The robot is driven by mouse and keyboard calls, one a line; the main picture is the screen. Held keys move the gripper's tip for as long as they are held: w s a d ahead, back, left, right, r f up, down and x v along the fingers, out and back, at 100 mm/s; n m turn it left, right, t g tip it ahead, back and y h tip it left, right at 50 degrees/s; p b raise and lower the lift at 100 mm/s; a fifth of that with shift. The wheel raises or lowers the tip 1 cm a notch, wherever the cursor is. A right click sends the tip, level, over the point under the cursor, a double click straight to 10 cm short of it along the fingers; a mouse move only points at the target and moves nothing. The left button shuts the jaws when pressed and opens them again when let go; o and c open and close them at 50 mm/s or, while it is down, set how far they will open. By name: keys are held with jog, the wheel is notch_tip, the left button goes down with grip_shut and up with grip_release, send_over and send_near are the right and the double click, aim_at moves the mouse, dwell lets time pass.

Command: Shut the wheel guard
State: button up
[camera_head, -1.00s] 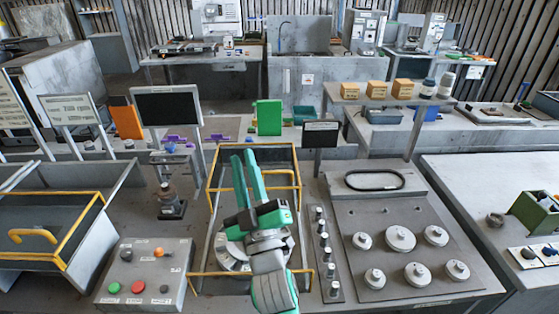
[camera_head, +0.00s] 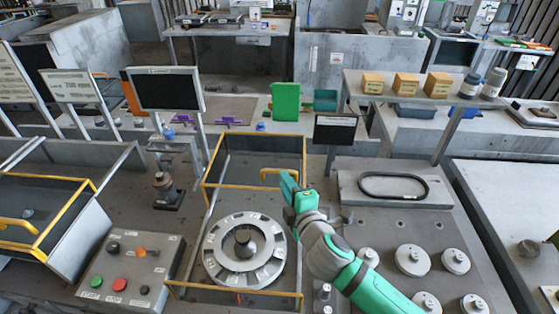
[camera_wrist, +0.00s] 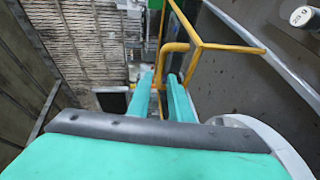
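The wheel guard (camera_head: 207,187) is a yellow-edged frame with dark, see-through panels, standing at the back of the bay. Its yellow bar handle (camera_head: 278,171) is on the right of the back panel. In the wrist view the handle (camera_wrist: 174,47) runs down into the gap between my fingers. The pale ring-shaped wheel (camera_head: 221,267), with a dark hub, lies uncovered in the bay. My gripper (camera_head: 288,180) is at the handle's right end, with its teal fingers apart. In the wrist view my gripper (camera_wrist: 162,85) looks open; whether it touches the handle is unclear.
A control box (camera_head: 134,262) with red and green buttons is at front left. A second yellow-edged guard (camera_head: 68,227) is further left. To the right are round weights (camera_head: 412,260) and a plate with a black belt (camera_head: 394,187). A small dark screen (camera_head: 335,131) stands behind my gripper.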

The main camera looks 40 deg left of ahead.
aim_at(275, 165)
jog(key=x, duration=0.9)
jog(key=shift+w+d+f, duration=0.1)
jog(key=shift+w+d, duration=0.05)
jog(key=shift+w, duration=0.1)
jog(key=shift+x, duration=0.8)
jog(key=shift+s, duration=0.15)
grip_shut()
